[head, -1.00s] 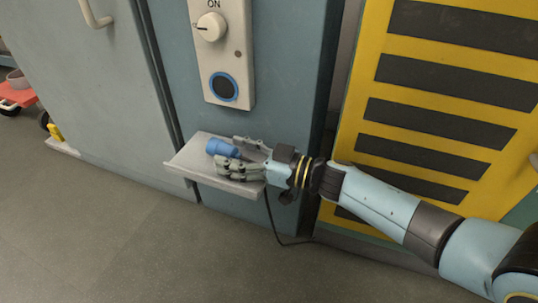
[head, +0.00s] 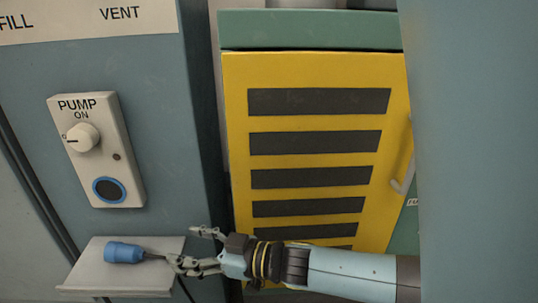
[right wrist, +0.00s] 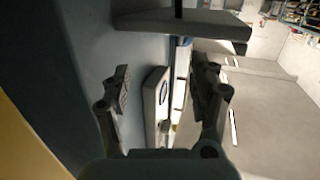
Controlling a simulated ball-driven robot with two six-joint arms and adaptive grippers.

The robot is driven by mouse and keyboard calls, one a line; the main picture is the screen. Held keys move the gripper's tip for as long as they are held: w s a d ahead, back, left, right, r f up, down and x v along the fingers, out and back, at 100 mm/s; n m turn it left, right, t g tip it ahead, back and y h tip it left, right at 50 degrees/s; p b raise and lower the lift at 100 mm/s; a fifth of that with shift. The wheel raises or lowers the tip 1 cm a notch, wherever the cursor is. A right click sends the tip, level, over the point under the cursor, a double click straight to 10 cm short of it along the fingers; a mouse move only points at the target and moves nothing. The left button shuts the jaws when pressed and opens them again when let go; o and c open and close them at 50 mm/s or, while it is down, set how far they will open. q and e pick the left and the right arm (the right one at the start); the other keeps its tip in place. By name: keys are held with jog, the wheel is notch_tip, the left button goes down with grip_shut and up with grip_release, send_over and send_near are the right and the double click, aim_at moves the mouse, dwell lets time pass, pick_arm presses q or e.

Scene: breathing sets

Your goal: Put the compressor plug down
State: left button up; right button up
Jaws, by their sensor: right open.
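The compressor plug (head: 123,252), a blue cylinder, lies on its side on the small grey shelf (head: 100,279) below the pump panel. A thin dark lead runs from its right end toward my right gripper. My right gripper (head: 187,248) is open at the right side of the shelf, its fingers spread apart, to the right of the plug's blue body. In the right wrist view the open gripper (right wrist: 162,82) shows nothing held between its fingertips. Whether a finger still touches the lead is unclear. My left gripper is not in view.
The pump panel (head: 127,165), with a knob and a blue-ringed dark socket (head: 109,189), is on the blue-grey cabinet above the shelf. A yellow panel with dark slots (head: 317,120) stands behind my right arm. A blue-grey surface (head: 480,150) fills the right side.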

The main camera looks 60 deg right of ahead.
jog(key=s+m+g+h, duration=0.3)
jog(key=s+g+h, duration=0.2)
jog(key=s, duration=1.5)
jog(key=r+g, duration=0.1)
jog(key=g, duration=0.2)
jog(key=shift+m+g+h, duration=0.3)
jog(key=shift+g, duration=0.1)
